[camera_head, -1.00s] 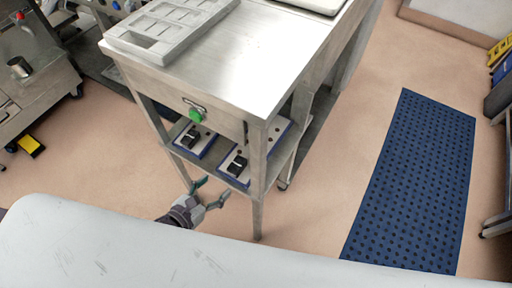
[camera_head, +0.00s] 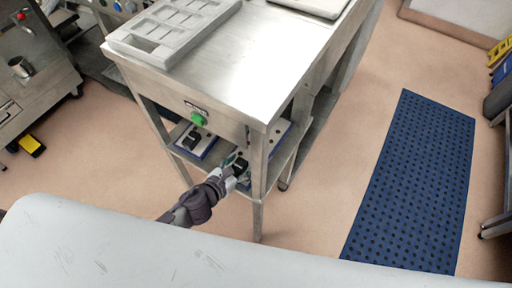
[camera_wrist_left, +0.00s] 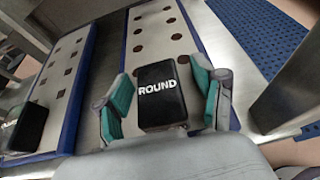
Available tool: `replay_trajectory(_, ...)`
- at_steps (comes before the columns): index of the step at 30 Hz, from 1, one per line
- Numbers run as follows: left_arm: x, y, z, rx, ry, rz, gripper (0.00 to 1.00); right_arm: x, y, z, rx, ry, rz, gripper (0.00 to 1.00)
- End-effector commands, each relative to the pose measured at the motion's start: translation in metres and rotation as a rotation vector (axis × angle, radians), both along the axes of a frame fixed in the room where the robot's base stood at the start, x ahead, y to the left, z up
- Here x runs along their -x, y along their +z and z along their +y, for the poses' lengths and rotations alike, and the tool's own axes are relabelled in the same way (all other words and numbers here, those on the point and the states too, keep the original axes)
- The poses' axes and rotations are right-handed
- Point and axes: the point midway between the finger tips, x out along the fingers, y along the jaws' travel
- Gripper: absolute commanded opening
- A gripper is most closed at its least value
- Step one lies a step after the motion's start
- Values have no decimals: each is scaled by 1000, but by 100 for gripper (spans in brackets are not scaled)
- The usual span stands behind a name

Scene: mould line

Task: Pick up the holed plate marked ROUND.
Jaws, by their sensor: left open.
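The holed plate marked ROUND (camera_wrist_left: 159,35) lies on the lower shelf of the steel table. It is pale with a blue edge, rows of dark holes and a black block (camera_wrist_left: 160,95) lettered ROUND at its near end. My left gripper (camera_wrist_left: 163,103) is open, with one teal-padded finger on each side of that block. I cannot tell whether the pads touch it. In the head view my left gripper (camera_head: 236,162) reaches in under the table top and partly hides this plate. My right gripper is not in view.
A second holed plate (camera_wrist_left: 66,75) with a black block lies to the left on the same shelf (camera_wrist_left: 105,70). A table leg (camera_head: 258,185) stands close to the right of my gripper. A grey moulded tray (camera_head: 165,30) sits on the table top (camera_head: 235,65). A blue mat (camera_head: 412,180) lies on the floor.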

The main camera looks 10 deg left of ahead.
Motion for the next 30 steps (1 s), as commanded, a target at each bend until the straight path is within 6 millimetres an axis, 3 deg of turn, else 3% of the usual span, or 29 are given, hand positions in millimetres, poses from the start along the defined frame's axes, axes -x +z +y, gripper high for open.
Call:
replay_trajectory(6,0,0,0,0,0,0,67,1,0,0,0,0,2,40)
replay_trajectory(18,0,-1,0,0,0,1,0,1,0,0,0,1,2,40)
replay_trajectory(30,-1,3,2,-1,1,0,0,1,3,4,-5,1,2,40)
